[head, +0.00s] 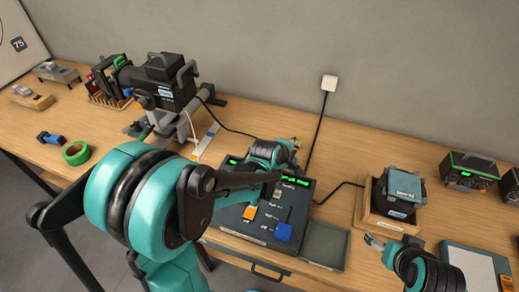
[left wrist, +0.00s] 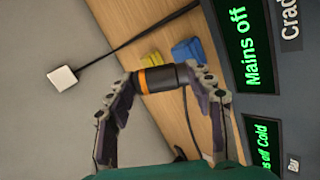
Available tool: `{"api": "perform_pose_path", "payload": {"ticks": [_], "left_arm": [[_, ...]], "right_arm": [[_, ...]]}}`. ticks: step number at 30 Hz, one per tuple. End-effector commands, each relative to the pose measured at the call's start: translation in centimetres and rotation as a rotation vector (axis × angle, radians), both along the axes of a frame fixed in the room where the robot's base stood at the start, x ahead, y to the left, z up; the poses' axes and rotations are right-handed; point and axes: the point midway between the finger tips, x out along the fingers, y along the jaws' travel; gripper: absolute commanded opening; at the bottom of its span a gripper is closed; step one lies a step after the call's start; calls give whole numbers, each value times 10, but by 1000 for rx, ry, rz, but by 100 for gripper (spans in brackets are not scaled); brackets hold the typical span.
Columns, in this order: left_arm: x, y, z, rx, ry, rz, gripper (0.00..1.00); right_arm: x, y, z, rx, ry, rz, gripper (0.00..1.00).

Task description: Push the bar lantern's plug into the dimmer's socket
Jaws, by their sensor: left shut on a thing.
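My left gripper (left wrist: 168,80) is shut on a dark cylindrical plug (left wrist: 178,76) with an orange ring, best seen in the left wrist view. In the head view this gripper (head: 293,144) is at the back edge of the dimmer desk (head: 254,238), its fingers mostly hidden by my wrist. The desk has green displays; one reads "Mains off" in the left wrist view (left wrist: 260,55). A yellow connector (left wrist: 151,59) and a blue connector (left wrist: 188,50) show beyond the plug, apart from it. I cannot tell which is the socket. My right gripper (head: 375,242) is at the right; its jaws are unclear.
The black lantern (head: 172,85) stands on a stand at back left, its cable running right. A wall outlet (head: 330,83) has a black cable. A boxed unit in a wooden cradle (head: 368,215) stands right of the desk, beside a green tray (head: 326,244).

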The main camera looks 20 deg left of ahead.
Motion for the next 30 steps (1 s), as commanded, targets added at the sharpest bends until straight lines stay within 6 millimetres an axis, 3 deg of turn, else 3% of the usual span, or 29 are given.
{"api": "perform_pose_path", "payload": {"ticks": [8, 16, 21, 30], "left_arm": [[7, 21, -5, -126, 408, 496, 25], [-6, 61, 15, -434, 659, 994, 25], [-10, 69, 22, -517, 689, 1095, 25], [-9, 70, 21, -521, 689, 1097, 25]], "right_arm": [[0, 0, 15, 0, 0, 0, 77], [0, 0, 26, 0, 0, 0, 77], [0, 0, 28, 0, 0, 0, 77], [0, 0, 27, 0, 0, 0, 77]]}}
